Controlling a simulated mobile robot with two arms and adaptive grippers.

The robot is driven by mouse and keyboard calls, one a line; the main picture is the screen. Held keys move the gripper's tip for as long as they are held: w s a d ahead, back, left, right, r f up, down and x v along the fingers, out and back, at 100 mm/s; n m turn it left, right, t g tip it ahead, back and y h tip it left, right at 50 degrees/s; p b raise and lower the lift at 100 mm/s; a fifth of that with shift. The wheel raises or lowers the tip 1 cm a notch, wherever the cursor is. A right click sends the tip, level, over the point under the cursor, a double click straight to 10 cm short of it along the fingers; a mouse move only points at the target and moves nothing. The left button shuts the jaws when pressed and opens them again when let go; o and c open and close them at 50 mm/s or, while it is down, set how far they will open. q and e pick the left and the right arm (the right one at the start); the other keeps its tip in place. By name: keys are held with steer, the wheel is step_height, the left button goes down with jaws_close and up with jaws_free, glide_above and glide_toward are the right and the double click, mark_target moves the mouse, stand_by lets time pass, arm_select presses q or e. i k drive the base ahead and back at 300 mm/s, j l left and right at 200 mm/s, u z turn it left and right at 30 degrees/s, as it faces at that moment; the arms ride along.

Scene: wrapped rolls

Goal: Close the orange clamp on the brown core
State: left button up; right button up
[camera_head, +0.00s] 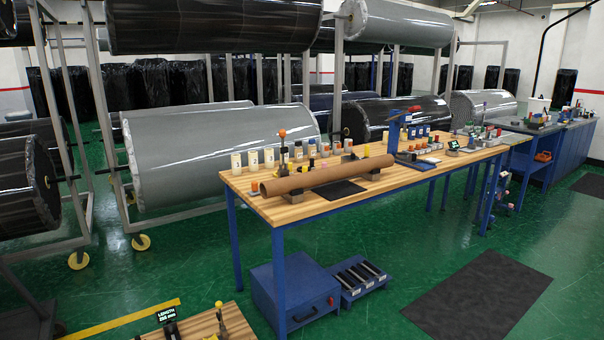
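The brown core (325,174) is a long tube lying across the wooden-topped table (299,206), resting on dark supports near its ends. The orange clamp (283,152) stands just behind the left part of the core, with its orange knob up on an upright handle. Its lower part is partly hidden behind the core, and I cannot tell whether it touches the core. Neither of my grippers is in view.
Several pale jars (253,160) and small items stand along the table's back edge. A dark mat (338,190) lies in front of the core. Large wrapped rolls (215,150) on racks stand behind. Another clamp with a yellow knob (219,306) is at the bottom.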

mark_target(282, 133)
steer(key=i+u, duration=0.1)
steer(key=i, duration=0.5)
steer(key=i+j+z, duration=0.15)
steer(key=i+j, duration=0.15)
steer(key=i+j+z, duration=0.2)
steer(key=i+j, duration=0.15)
steer(key=i+j+z, duration=0.15)
steer(key=i+j, duration=0.15)
steer(key=i+j+z, duration=0.2)
steer(key=j, duration=0.3)
steer(key=i+j+z, duration=0.15)
steer(key=j, duration=0.35)
steer(key=i, duration=0.1)
